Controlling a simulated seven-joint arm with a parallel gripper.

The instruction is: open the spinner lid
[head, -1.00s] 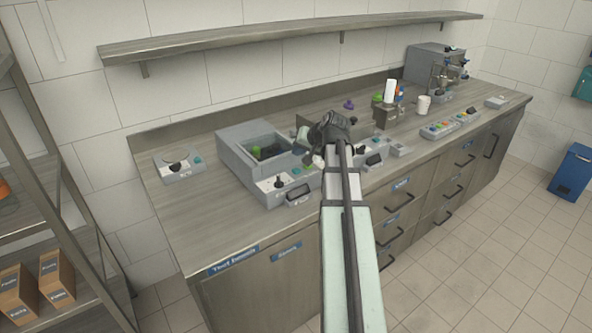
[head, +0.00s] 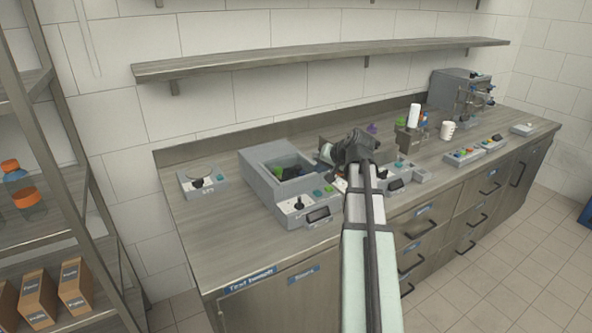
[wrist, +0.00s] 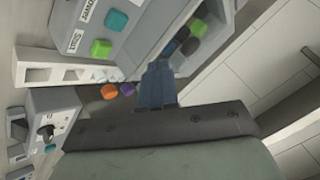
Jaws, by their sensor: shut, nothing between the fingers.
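A grey box-shaped machine (head: 252,178) with a square recess in its top stands on the left half of the counter. Green and dark items show in the recess; I cannot tell whether a clear lid covers it. It seems to be the spinner, but no label is readable. Its front panel has a black joystick (head: 299,203) and a teal button (head: 317,193). In the wrist view, my gripper (wrist: 160,68) has its dark blue fingers shut and empty, beside a recess with colored blocks (wrist: 190,38). In the head view, my gripper's hand hangs by the machine's right side, its fingertips unclear.
A small device with a black knob (head: 203,182) sits at the counter's left. A grey control unit (head: 405,175), a white cup (head: 447,130) and a tall grey machine (head: 460,90) stand to the right. A shelf (head: 320,58) runs above. Bare counter lies between the small device and the machine.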

